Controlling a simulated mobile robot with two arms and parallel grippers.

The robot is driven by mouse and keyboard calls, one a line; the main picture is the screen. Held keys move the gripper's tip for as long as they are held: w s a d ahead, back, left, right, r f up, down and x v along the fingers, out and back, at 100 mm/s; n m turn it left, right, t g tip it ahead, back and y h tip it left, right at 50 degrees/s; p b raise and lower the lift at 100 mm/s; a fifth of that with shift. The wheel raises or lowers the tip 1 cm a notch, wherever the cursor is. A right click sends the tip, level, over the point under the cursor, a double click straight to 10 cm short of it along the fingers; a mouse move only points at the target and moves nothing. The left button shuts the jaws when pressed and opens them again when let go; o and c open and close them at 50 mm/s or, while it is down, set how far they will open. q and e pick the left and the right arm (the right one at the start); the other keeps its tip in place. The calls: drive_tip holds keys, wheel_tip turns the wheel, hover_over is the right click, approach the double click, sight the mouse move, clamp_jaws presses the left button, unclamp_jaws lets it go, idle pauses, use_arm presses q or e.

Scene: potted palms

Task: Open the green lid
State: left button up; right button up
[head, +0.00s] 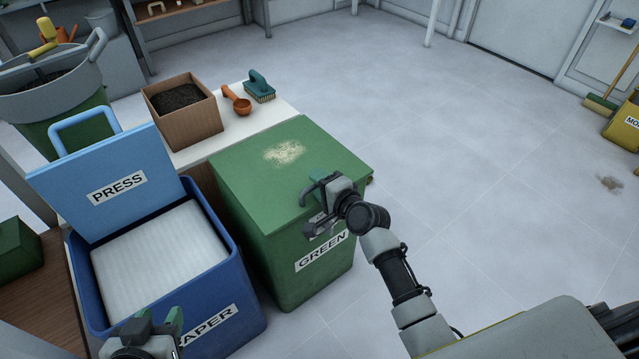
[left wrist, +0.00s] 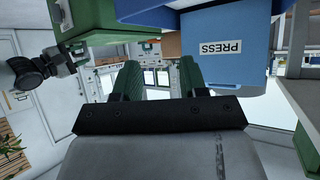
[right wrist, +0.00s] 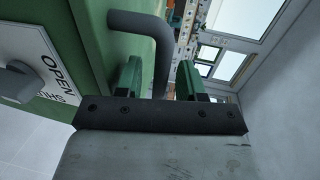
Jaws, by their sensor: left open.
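The green lid (head: 285,150) lies closed on the green bin (head: 290,265), whose front carries a GREEN label. A pale worn patch shows on the lid top. A bent dark grey handle (right wrist: 157,45) stands out from the green surface in the right wrist view. My right gripper (head: 318,182) is at the lid's front edge. Its green fingers are spread, and the handle's end appears between them in the right wrist view (right wrist: 160,80); contact cannot be told. My left gripper (head: 157,320) is open and empty in front of the blue bin.
The blue bin (head: 235,270) stands left of the green bin, its PRESS lid (head: 105,180) raised and a white block inside. A soil box (head: 185,115), an orange scoop (head: 240,102) and a brush (head: 259,88) sit on the bench behind. The floor at right is mostly clear.

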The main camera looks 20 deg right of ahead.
drive_tip(key=shift+c, duration=0.2)
clamp_jaws()
